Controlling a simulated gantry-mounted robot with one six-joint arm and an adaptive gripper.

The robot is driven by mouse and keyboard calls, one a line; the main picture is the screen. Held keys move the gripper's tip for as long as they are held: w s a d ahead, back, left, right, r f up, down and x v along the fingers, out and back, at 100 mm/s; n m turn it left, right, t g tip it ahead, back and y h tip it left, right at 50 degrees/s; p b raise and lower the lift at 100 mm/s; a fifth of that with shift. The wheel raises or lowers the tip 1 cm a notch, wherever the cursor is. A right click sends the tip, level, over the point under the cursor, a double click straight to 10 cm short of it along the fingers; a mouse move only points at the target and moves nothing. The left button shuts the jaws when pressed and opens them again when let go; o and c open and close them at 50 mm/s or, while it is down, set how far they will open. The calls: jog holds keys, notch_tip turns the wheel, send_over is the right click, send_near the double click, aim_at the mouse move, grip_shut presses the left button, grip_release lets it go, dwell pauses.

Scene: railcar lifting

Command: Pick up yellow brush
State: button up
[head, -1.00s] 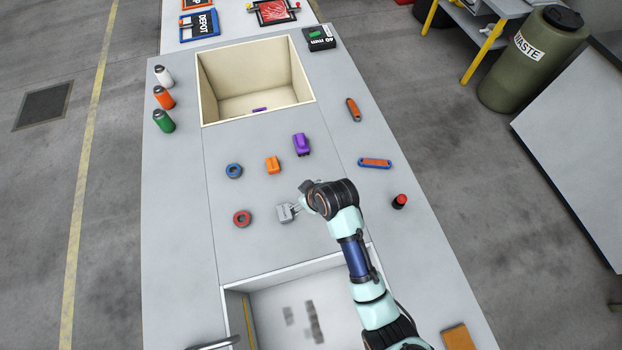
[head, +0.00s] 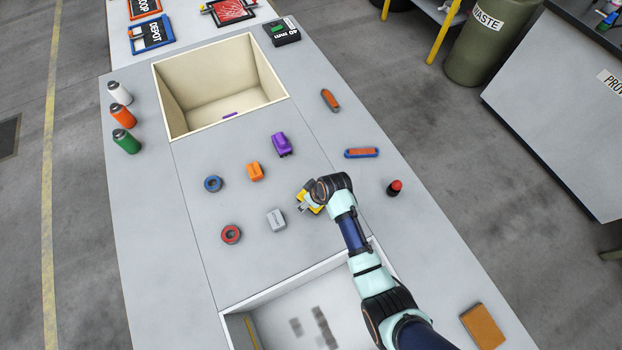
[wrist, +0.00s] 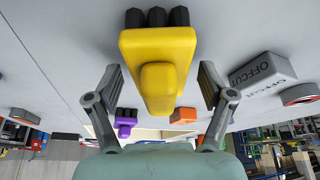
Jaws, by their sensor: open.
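The yellow brush (head: 317,209) stands on the grey bench, partly hidden under my wrist in the head view. In the wrist view the yellow brush (wrist: 157,48) fills the middle, with a raised yellow grip and dark bristle tufts at its far end. My gripper (head: 308,199) is over it. In the wrist view my gripper (wrist: 158,82) is open, with one finger on each side of the brush. A gap shows between the brush and each finger.
A grey block (head: 276,220) marked OFFCUT lies left of the brush. A cream bin (head: 220,85) is at the back, a white bin (head: 300,270) in front.

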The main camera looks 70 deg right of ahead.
jog(key=shift+w, duration=0.1)
jog(key=c, duration=1.4)
jog(key=shift+c, duration=0.2)
notch_tip(320, 180, up, 20)
jog(key=p, duration=0.4)
